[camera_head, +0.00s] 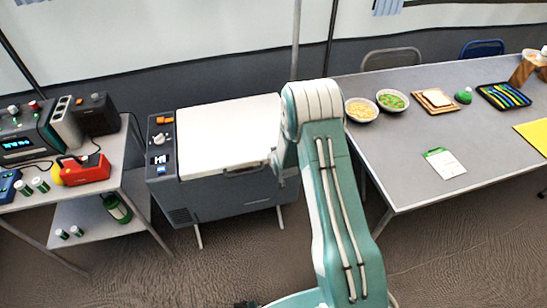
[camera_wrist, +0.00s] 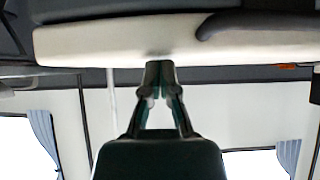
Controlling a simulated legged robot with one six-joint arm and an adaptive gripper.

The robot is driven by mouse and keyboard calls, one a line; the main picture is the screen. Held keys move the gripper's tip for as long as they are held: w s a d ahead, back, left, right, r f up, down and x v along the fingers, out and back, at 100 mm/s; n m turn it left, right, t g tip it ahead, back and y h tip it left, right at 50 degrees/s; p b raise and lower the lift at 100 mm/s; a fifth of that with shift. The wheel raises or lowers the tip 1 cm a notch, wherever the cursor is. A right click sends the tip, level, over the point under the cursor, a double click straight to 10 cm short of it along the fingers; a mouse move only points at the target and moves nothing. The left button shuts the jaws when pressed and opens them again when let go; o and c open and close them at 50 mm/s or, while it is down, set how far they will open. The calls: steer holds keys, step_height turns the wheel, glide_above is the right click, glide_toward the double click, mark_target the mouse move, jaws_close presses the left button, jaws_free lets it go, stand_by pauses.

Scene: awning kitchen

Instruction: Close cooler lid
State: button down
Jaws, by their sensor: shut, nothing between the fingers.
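The cooler (camera_head: 220,200) is a dark grey box on light legs, left of the centre in the head view. Its white lid (camera_head: 225,135) lies flat across the top and looks down on the body; I see no open gap. In the wrist view, the lid's pale edge (camera_wrist: 110,42) crosses the top, with a dark handle (camera_wrist: 260,25) at its right. My gripper (camera_wrist: 158,68) is shut and empty, its fingertips at the lid's edge; I cannot tell whether they touch. In the head view my arm hides the gripper and the lid's right end.
A side table (camera_head: 95,195) with devices and a red tool (camera_head: 85,172) stands left of the cooler. A grey table (camera_head: 400,170) with bowls, bread and a tray (camera_head: 503,96) stands right. Chairs are behind it. Floor in front of the cooler is clear beside my arm.

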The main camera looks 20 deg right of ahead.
steer(key=s, duration=0.9)
steer(key=s+a+r+g, duration=0.1)
steer(key=s+r, duration=0.2)
steer(key=r, duration=0.9)
steer(key=s+r+g, duration=0.1)
steer(key=s+r, duration=0.2)
steer(key=r, duration=0.9)
steer(key=s+a+r+g, duration=0.1)
steer(key=s+r, duration=0.5)
steer(key=s, duration=0.6)
steer(key=s+a+r+g, duration=0.1)
steer(key=s+r, duration=0.6)
steer(key=s, duration=0.5)
steer(key=shift+s+r, duration=0.2)
